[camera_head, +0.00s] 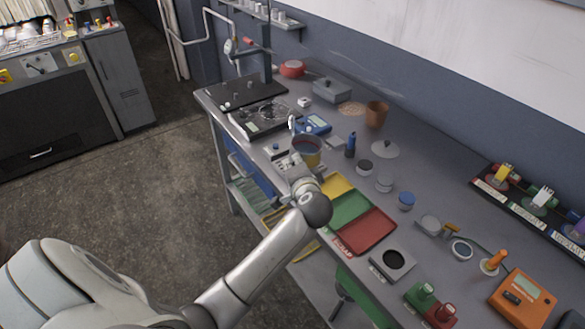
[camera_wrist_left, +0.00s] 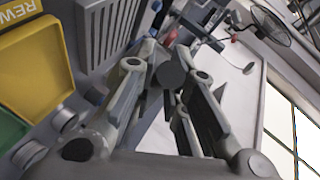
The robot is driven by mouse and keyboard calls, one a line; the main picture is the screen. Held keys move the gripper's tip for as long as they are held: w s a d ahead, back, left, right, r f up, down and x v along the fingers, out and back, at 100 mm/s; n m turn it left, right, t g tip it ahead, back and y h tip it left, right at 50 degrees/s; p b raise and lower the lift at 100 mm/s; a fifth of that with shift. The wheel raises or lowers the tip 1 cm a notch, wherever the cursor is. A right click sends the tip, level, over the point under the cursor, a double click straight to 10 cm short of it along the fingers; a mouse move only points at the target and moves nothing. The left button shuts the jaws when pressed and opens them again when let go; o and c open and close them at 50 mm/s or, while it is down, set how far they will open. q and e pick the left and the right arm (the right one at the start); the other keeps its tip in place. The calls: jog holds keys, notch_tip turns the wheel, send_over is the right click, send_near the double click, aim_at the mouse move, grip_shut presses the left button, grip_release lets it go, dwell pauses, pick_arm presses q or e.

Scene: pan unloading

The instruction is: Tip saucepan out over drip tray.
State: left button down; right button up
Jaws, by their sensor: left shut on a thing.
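My left gripper (camera_head: 297,172) is over the bench's front edge. In the left wrist view its fingers (camera_wrist_left: 165,105) are closed around a dark grey, round-ended piece (camera_wrist_left: 171,68), apparently the saucepan's handle. In the head view a round, open pot (camera_head: 308,146) with a dark reddish inside and a yellowish wall stands out just beyond the gripper; I take it as the saucepan. It looks roughly upright; its contents are unclear. A grey slotted panel (camera_wrist_left: 108,30) beside the yellow bin in the wrist view may be the drip tray; the arm mostly covers that spot in the head view.
A tray with yellow, green and red (camera_head: 368,230) sections lies right of my wrist. A blue bottle (camera_head: 350,144), a brown cup (camera_head: 376,114), a blue meter (camera_head: 317,124) and several small jars crowd the bench around the pot. Grey benchtop (camera_head: 440,170) is bare farther right.

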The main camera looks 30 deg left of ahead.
pick_arm(q)
jog(key=d+m+t+y+b, duration=0.1)
jog(key=m+b, duration=0.1)
jog(key=b, duration=0.1)
jog(key=d+m+t+y+b, duration=0.1)
jog(key=m+t+y+b, duration=0.1)
jog(key=m+b, duration=0.1)
jog(key=d+f+m+t+y+b, duration=0.1)
jog(key=m+y+b, duration=0.1)
jog(key=b, duration=0.1)
jog(key=shift+w+d+m, duration=0.25)
jog(key=shift+d+m, duration=0.15)
jog(key=shift+d+m+t+b, duration=0.1)
jog(key=shift+m+t+b, duration=0.35)
jog(key=shift+m+t, duration=0.3)
dwell(1.2)
jog(key=shift+r, duration=0.1)
